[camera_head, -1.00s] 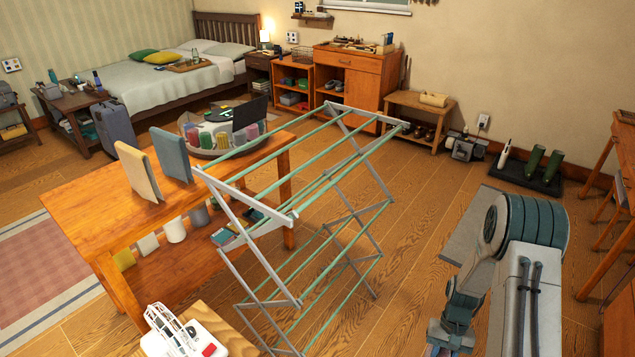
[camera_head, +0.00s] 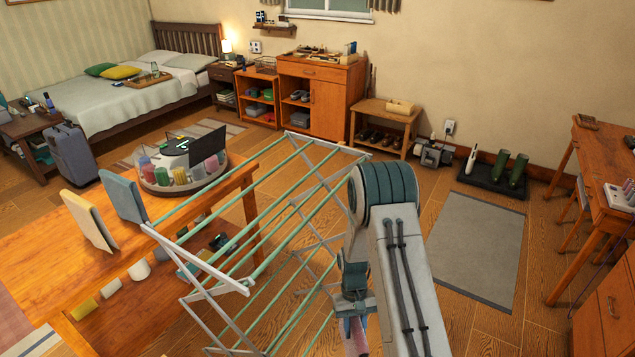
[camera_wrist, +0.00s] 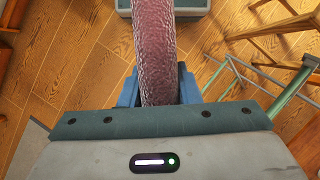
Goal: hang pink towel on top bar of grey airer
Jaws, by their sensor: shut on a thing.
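The grey airer (camera_head: 215,275) with green bars stands in front of me, left of my arm in the head view. Its near right bars also show at the right of the wrist view (camera_wrist: 287,93). My gripper (camera_wrist: 160,98) is shut on the pink towel (camera_wrist: 156,45), which runs up from the jaws in the wrist view. In the head view a small part of the towel (camera_head: 355,338) shows below my arm, to the right of the airer and apart from its top bars. My arm hides most of the towel and gripper there.
An orange wooden table (camera_head: 100,255) with two standing cloths and a round tray (camera_head: 180,180) is left of the airer. A grey mat (camera_head: 478,250) lies on open floor to the right. A wooden desk (camera_head: 605,185) stands at the right edge.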

